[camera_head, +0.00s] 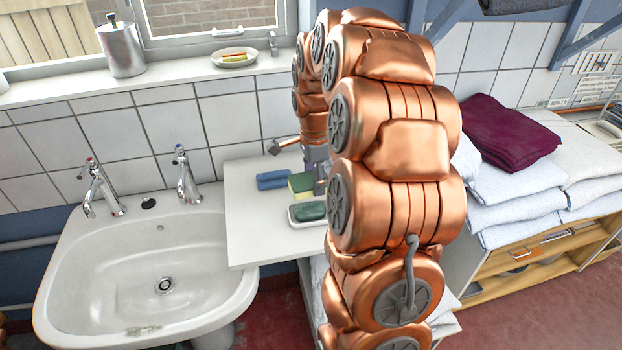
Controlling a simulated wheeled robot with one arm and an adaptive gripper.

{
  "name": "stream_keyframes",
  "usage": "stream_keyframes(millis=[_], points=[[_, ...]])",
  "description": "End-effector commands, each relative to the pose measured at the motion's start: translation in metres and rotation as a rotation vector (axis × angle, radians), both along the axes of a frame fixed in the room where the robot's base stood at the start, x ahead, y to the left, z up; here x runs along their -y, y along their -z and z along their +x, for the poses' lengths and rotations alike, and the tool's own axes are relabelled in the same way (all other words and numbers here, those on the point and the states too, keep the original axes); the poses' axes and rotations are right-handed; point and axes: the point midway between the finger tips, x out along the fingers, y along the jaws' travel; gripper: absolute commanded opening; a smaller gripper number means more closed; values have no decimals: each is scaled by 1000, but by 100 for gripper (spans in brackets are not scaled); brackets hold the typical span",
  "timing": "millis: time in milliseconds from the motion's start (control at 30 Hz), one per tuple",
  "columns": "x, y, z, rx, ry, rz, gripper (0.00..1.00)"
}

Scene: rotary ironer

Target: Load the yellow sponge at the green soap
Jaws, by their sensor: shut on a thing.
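The yellow sponge (301,194) with a green top side is at the right part of the white shelf beside the sink, just behind the soap dish. The green soap (308,210) lies in a white dish (296,222) in front of it. My gripper (318,179) is small in view and partly hidden by my copper arm. It is shut on the yellow sponge at the sponge's right side. The sponge is very near the soap dish; I cannot tell whether it touches the dish or the shelf.
A blue sponge (273,179) lies left of the yellow sponge on the white shelf (252,230). The shelf's front left is clear. A white sink (120,270) with two taps is at left. Folded towels (515,185) are stacked at right. A tiled wall stands behind.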

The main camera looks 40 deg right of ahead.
Motion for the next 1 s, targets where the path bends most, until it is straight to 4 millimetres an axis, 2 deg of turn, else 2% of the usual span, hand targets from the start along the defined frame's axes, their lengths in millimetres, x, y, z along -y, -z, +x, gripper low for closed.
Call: stream_keyframes(millis=[533, 1000], points=[[0, 47, 0, -1, 1, 2, 38], [0, 53, 0, 1, 0, 0, 38]])
